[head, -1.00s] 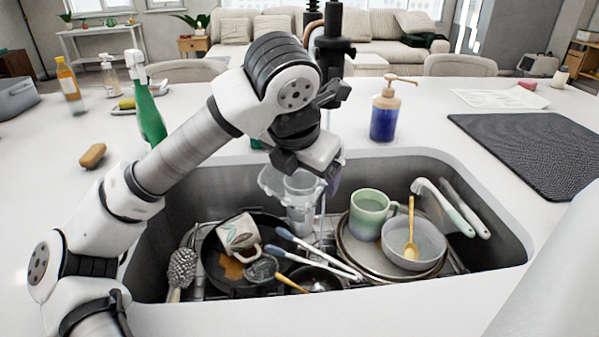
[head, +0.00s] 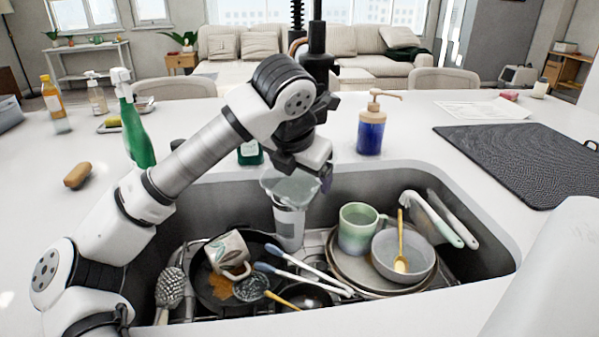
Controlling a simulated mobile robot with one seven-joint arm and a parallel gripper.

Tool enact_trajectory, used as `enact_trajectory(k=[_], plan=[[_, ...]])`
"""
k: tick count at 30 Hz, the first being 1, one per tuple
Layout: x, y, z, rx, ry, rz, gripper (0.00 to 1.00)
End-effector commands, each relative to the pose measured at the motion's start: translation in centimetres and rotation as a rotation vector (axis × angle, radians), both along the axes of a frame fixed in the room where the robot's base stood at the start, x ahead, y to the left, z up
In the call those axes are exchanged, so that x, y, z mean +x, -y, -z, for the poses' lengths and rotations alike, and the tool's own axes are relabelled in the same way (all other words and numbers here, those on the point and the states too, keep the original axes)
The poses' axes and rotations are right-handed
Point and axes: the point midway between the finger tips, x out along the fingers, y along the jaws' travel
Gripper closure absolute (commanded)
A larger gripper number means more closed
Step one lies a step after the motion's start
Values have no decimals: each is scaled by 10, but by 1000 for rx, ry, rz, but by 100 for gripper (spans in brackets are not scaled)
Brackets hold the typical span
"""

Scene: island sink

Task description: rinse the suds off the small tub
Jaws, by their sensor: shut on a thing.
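The small tub (head: 285,186) is translucent and held over the back middle of the sink. My gripper (head: 314,176) is at its right side, shut on it. The fingers are mostly hidden behind the wrist, and I cannot make out suds on the tub. A pale, clear cup (head: 289,226) shows directly below the tub; I cannot tell whether they touch. The black tap with a spring (head: 317,40) rises behind my wrist. Its outlet is hidden by my arm, and I see no clear water stream.
The sink (head: 480,215) holds a pan (head: 212,290) with a patterned mug (head: 228,252), brushes, and a plate with a green mug (head: 357,228) and grey bowl (head: 404,250). A blue soap bottle (head: 370,135) stands behind the rim; a dark mat (head: 520,160) lies right.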

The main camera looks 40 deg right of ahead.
Motion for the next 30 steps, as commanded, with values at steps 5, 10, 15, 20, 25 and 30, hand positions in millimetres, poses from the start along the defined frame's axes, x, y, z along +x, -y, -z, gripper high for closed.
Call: enact_trajectory(k=[5,10,15,20,25,30], plan=[[0,0,0,0,0,0,38],[0,0,0,0,0,0,38],[-2,1,0,0,0,1,38],[-7,5,0,1,1,2,38],[-10,7,0,0,0,0,38],[-10,7,0,0,0,0,38]])
